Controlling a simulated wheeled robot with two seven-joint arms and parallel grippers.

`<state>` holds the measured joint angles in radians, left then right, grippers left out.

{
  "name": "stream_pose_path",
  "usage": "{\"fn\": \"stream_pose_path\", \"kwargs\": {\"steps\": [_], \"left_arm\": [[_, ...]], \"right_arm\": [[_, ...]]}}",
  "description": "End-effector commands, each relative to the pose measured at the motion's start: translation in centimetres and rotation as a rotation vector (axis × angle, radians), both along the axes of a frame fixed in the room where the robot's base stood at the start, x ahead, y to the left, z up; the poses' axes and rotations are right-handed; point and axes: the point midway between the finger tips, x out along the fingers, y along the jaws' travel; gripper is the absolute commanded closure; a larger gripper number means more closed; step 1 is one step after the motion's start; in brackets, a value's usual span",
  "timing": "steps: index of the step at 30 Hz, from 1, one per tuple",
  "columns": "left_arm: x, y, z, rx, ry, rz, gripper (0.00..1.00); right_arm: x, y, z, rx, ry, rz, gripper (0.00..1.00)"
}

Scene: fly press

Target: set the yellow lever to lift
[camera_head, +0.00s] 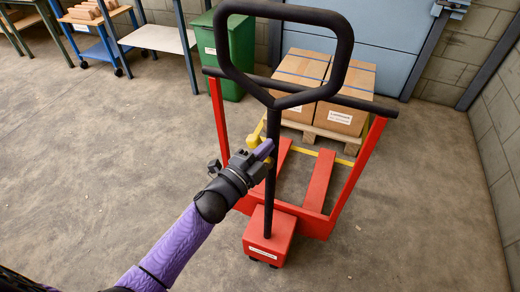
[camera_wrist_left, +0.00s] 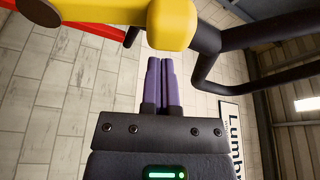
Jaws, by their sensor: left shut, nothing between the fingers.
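The yellow lever (camera_head: 256,132) sits on the black handle post (camera_head: 271,190) of a red pallet truck (camera_head: 268,238). In the left wrist view the yellow lever (camera_wrist_left: 172,24) fills the top middle, with a rounded yellow end and a dark pivot at the left. My left gripper (camera_head: 264,149) has its purple fingers closed together and empty, beside the post and close to the lever. In the left wrist view the fingertips (camera_wrist_left: 165,62) point at the lever's end; I cannot tell whether they touch it. Part of the lever is hidden by the gripper in the head view. My right gripper is not seen.
The truck's black loop handle (camera_head: 343,65) and black crossbar (camera_head: 345,99) stand above the lever. Red forks (camera_head: 319,180) reach toward a wooden pallet (camera_head: 350,144) with cardboard boxes (camera_head: 348,112). A green bin (camera_head: 240,55) stands behind. The concrete floor at left is clear.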

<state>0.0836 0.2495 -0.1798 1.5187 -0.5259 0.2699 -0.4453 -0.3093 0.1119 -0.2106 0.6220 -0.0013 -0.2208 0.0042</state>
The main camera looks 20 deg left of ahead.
Motion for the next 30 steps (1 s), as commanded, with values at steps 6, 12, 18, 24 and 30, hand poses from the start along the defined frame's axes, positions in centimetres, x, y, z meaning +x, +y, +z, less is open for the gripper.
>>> {"fn": "stream_pose_path", "kwargs": {"steps": [6,12,18,24,30], "left_arm": [[0.0,1.2,-0.4,-0.002,0.000,0.000,1.00],[0.0,1.2,-0.4,-0.002,0.000,0.000,1.00],[0.1,2.5,-0.9,-0.153,0.008,0.002,1.00],[0.1,2.8,-0.7,-0.191,0.007,0.000,1.00],[0.1,2.8,-0.6,-0.190,0.006,0.000,1.00]], "right_arm": [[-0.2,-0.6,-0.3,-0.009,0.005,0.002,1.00],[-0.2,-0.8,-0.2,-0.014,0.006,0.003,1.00],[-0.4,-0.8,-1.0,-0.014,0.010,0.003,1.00],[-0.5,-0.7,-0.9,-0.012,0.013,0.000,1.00],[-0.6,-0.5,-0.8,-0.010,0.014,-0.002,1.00]]}}
